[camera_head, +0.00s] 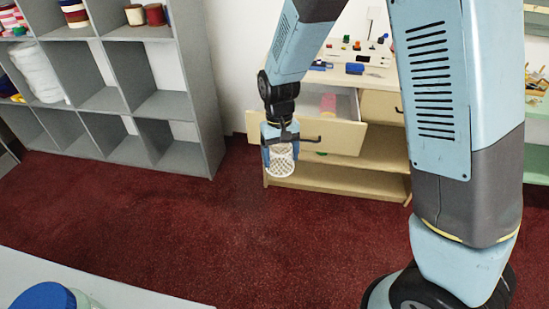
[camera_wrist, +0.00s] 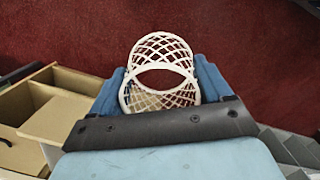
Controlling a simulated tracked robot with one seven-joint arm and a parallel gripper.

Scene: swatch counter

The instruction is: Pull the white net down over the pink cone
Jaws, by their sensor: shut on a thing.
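The white net (camera_head: 280,166) is an open-mesh, cup-shaped piece. My gripper (camera_head: 281,151) points down and is shut on it, with a blue finger on each side. In the wrist view the net (camera_wrist: 162,44) sits between the blue fingers, with its white rim showing. A pink thing (camera_head: 328,103), which looks like the pink cone, is in the open drawer (camera_head: 345,108). The drawer's front hides its lower part. The net hangs in front of the drawer, to the left of the pink thing and apart from it.
The cabinet (camera_head: 360,165) with the open drawer has small items on its top. A grey shelf unit (camera_head: 140,95) with spools stands at the left. Red carpet (camera_head: 190,225) is clear in the middle. A pale counter edge (camera_head: 110,288) is at the lower left.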

